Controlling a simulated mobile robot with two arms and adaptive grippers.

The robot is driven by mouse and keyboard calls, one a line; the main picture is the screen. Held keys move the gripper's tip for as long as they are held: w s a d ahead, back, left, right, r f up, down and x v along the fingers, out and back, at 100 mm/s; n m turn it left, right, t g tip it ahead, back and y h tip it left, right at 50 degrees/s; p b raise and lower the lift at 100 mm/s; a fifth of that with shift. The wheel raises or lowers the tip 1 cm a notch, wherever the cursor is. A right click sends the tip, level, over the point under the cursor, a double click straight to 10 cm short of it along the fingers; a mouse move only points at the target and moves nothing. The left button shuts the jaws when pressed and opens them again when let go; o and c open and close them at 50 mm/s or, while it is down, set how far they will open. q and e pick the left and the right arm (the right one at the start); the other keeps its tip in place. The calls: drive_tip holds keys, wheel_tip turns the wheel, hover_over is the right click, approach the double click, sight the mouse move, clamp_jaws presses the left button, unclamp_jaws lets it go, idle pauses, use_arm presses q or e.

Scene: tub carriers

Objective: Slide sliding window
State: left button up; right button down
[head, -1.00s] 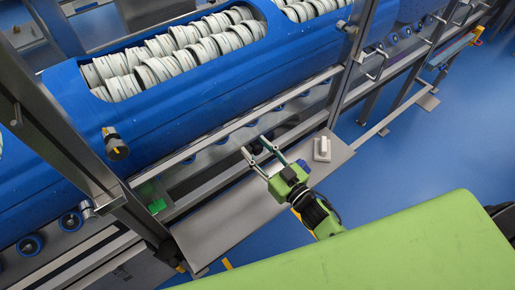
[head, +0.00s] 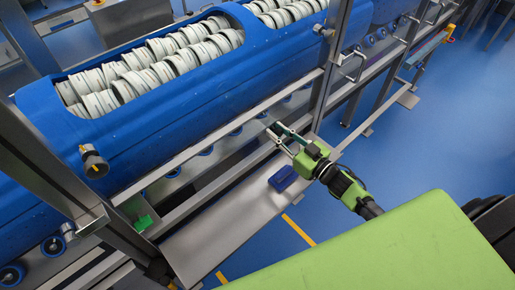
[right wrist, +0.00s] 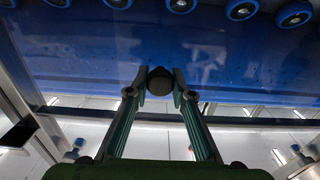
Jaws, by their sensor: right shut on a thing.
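The sliding window is a clear pane (right wrist: 225,80), set in front of the blue machine and seen face-on in the right wrist view. A dark round knob (right wrist: 160,81) sits on it, between my right fingertips. My right gripper (right wrist: 160,90) is shut on this knob, one finger on each side. In the head view my right gripper (head: 276,135) reaches to the window plane, a little left of the right metal post. The knob is too small to make out there. The pane's edges are hard to see in the head view. My left gripper is not in view.
A metal post (head: 332,65) stands just right of my right gripper. A grey ledge (head: 205,238) runs below the window, with a small blue item (head: 283,178) on it. The blue machine (head: 150,140) holds several white rings. Blue floor at right is open.

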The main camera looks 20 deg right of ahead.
drive_tip(key=w+d+b, duration=0.1)
drive_tip(key=d, duration=0.2)
drive_tip(key=w+d+b, duration=0.1)
drive_tip(key=d, duration=0.3)
drive_tip(key=w+d+b, duration=0.1)
drive_tip(key=w+d, duration=0.1)
drive_tip(key=d, duration=0.2)
drive_tip(key=shift+b, duration=0.4)
drive_tip(key=shift+w+d, duration=0.2)
drive_tip(key=shift+d, duration=0.3)
drive_tip(key=c, duration=1.8)
unclamp_jaws()
drive_tip(key=shift+o, duration=0.2)
drive_tip(key=shift+s, duration=0.15)
drive_tip(key=v, duration=1.1)
drive_tip(key=shift+s, duration=0.35)
drive_tip(key=shift+d, duration=0.1)
